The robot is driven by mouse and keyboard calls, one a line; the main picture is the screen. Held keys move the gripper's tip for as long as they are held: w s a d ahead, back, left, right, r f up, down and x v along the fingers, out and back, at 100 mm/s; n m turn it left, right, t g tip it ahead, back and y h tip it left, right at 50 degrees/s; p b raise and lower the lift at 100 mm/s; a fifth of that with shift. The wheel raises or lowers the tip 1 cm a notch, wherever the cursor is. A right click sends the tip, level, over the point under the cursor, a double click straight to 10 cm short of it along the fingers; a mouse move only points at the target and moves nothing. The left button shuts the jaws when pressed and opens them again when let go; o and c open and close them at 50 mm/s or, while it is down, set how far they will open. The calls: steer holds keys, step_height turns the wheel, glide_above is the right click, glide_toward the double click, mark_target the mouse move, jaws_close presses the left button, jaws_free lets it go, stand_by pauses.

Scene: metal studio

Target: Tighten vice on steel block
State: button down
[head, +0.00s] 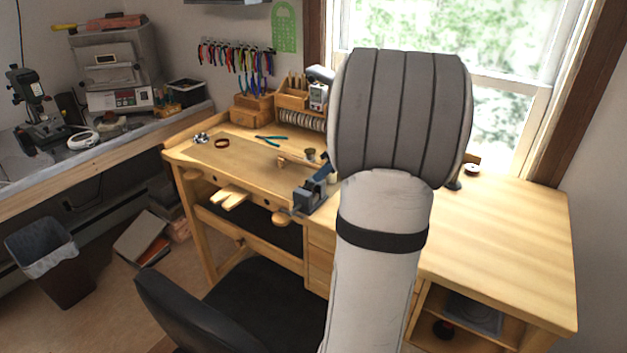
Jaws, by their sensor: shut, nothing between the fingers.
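A dark blue-grey vice (309,197) is at the front edge of the wooden workbench (232,160), just left of my arm. A darker blue piece rises from it toward the upper right, partly beside my arm. I cannot make out a steel block or the vice's handle at this size, nor whether the jaws are apart. My arm's large grey link fills the middle of the view and covers part of the bench. My gripper does not show; it is hidden behind the arm or outside the view.
A black chair (215,315) stands in front of the bench. Teal-handled pliers (271,140) and small items lie on the bench. The wooden desk top (500,235) on the right is mostly clear. A waste bin (60,275) stands on the floor at left.

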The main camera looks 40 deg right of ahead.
steer(key=p, duration=0.2)
glide_above(294, 213)
steer(key=s+d, duration=0.1)
steer(key=d, duration=0.1)
step_height(294, 213, down, 7)
steer(key=shift+s+a+f, duration=0.1)
steer(key=shift+s+f, duration=0.15)
steer(key=shift+f, duration=0.35)
steer(key=shift+s+a+f, duration=0.1)
steer(key=shift+s+f, duration=0.15)
steer(key=shift+f, duration=0.3)
steer(key=shift+s+a+f, duration=0.1)
steer(key=shift+s+f, duration=0.05)
steer(key=shift+f, duration=0.55)
